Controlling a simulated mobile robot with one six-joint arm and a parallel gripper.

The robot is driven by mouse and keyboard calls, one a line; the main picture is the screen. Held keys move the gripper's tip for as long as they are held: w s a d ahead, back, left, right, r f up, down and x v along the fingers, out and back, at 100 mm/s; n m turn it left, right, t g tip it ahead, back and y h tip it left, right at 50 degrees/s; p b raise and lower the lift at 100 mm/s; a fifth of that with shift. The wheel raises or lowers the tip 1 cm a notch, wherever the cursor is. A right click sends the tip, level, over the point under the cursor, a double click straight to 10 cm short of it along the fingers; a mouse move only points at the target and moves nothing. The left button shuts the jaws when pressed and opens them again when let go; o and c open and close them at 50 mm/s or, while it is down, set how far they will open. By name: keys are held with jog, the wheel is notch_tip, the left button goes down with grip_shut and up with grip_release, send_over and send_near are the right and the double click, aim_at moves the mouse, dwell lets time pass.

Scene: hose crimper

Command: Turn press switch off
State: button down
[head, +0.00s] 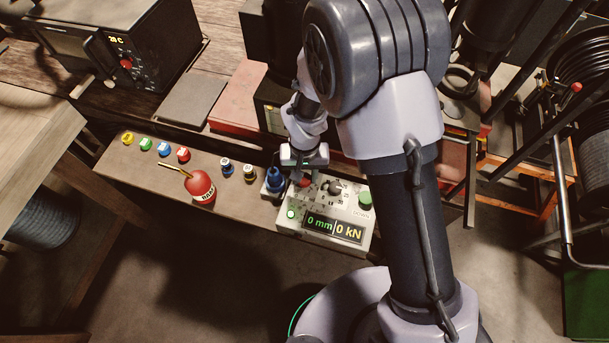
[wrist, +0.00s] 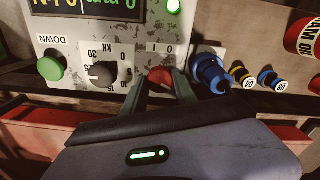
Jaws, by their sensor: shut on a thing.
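The press switch is a red rotary knob (wrist: 160,75) on the worn light-grey control panel (head: 318,242). The labels O and I stand beside it, upside down in the wrist view. My gripper (wrist: 158,84) is shut on the red knob, one finger on each side. In the head view a bit of red shows at the fingertips of my gripper (head: 303,181). The fingers partly hide the knob, so I cannot tell which label it points to. A green lamp (wrist: 173,6) on the panel is lit, and the display (head: 334,228) reads 0 mm and 0 kN.
A black dial (wrist: 103,74) and a green DOWN button (wrist: 51,68) are beside the switch. A blue fitting (wrist: 210,72) stands close on its other side. A red oil can (head: 199,188) and several small coloured fittings stand along the bench (head: 130,170).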

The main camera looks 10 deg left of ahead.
jog(key=n, duration=0.3)
jog(key=shift+n+b, duration=0.3)
jog(key=shift+n, duration=0.1)
jog(key=n, duration=0.3)
jog(key=shift+n, duration=0.3)
jog(key=n, duration=0.6)
jog(key=shift+n, duration=0.6)
jog(key=c, duration=1)
grip_release()
jog(key=shift+o, duration=0.2)
jog(key=shift+r, duration=0.15)
